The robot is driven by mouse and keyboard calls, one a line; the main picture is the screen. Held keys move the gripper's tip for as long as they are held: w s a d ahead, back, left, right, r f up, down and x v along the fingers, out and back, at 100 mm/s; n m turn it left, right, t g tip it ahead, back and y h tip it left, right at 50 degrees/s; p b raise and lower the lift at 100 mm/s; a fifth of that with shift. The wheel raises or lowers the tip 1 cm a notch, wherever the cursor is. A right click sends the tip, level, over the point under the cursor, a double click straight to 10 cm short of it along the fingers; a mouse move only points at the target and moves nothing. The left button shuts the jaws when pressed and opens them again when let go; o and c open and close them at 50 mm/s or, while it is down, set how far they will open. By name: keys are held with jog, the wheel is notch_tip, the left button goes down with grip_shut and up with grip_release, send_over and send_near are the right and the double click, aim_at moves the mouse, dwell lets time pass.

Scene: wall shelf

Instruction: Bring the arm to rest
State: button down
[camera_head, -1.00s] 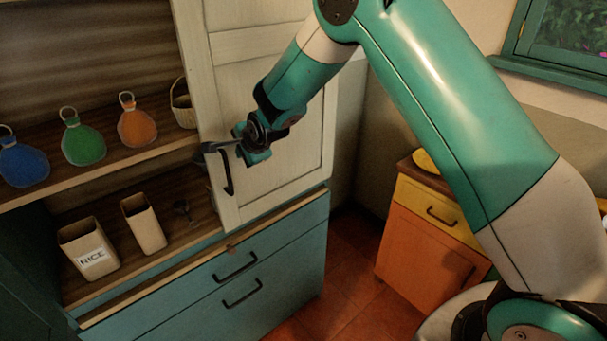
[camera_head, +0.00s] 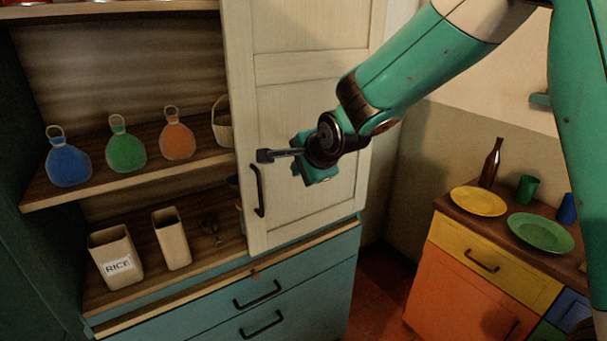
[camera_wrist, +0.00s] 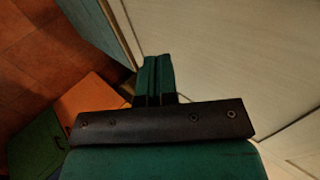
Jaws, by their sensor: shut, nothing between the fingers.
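My gripper (camera_head: 267,155) is in the middle of the head view, in front of the white cabinet door (camera_head: 290,60). Its fingers point left, above the door's black handle (camera_head: 259,190), and look apart from it. In the wrist view my gripper's fingers (camera_wrist: 153,62) are pressed together with nothing between them. The pale door panel (camera_wrist: 235,50) fills the right of that view. My arm reaches in from the upper right.
Open shelves hold blue, green and orange bottles, a basket (camera_head: 222,125), a RICE box (camera_head: 116,258) and another box (camera_head: 171,240). Blue drawers (camera_head: 260,293) are below. At right, a counter carries a yellow plate (camera_head: 478,201), green plate (camera_head: 541,232), brown bottle (camera_head: 491,163) and cups.

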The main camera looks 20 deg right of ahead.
jog(key=s+a+r+n+g+y+b, duration=0.1)
jog(key=s+n+g, duration=0.8)
jog(key=s+n, duration=1.3)
jog(key=s+y+b, duration=0.1)
jog(key=s, duration=1)
jog(key=shift+a+r, duration=0.2)
jog(key=shift+a, duration=0.15)
jog(key=shift+d, duration=0.15)
